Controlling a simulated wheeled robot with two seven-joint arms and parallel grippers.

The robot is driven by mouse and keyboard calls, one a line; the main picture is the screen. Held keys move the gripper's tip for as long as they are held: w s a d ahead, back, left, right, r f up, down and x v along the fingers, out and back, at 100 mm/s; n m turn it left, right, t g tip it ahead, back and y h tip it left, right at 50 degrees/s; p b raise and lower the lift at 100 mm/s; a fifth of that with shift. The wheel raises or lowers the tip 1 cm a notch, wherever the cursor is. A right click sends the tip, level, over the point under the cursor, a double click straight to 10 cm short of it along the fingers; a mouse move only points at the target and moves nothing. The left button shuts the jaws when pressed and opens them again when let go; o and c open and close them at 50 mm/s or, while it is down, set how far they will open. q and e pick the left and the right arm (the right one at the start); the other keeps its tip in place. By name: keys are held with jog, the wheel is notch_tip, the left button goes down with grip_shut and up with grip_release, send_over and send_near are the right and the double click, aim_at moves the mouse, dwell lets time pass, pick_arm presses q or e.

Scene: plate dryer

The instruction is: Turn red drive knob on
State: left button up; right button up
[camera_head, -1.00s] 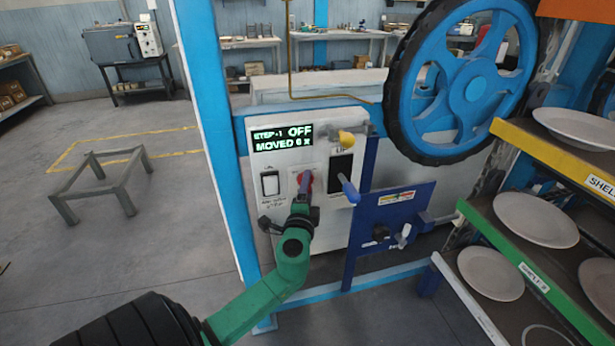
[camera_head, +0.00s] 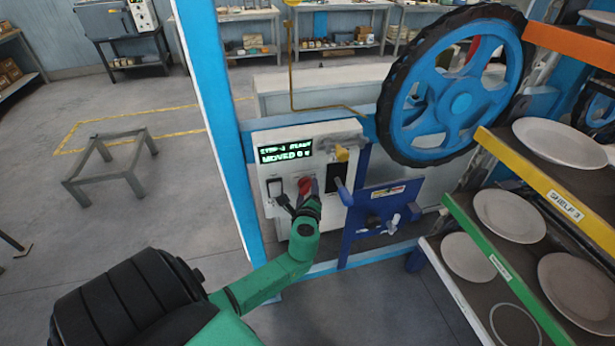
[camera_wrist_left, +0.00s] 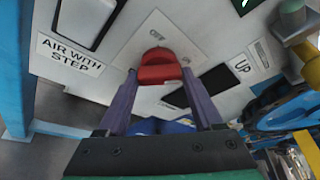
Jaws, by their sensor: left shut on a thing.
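The red drive knob (camera_head: 305,185) sits on the white control panel (camera_head: 273,177), below a green-lit display (camera_head: 285,151). My left gripper (camera_head: 308,194) reaches it from below with the green arm. In the left wrist view, the knob (camera_wrist_left: 159,68) is between the two purple fingers (camera_wrist_left: 160,82), which are shut on it. Faint lettering shows on the plate around the knob. The display's lower line reads MOVED; the end of its upper line is blurred. My right gripper is out of view.
A yellow knob (camera_head: 342,153) and a blue-handled lever (camera_head: 344,191) are close on the right of the panel. A big blue wheel (camera_head: 461,103) stands up right. Shelves with white plates (camera_head: 510,215) fill the right side.

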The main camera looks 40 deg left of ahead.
pick_arm(q)
jog(key=shift+p, duration=0.35)
jog(key=shift+f+m, duration=0.1)
jog(key=shift+m, duration=0.2)
jog(key=o, duration=1.4)
jog(key=shift+c, duration=0.2)
jog(key=shift+d, duration=0.1)
jog(key=b+v, duration=0.2)
jog(key=v, duration=1.2)
jog(key=shift+d+r, duration=0.2)
jog(key=shift+d, duration=0.05)
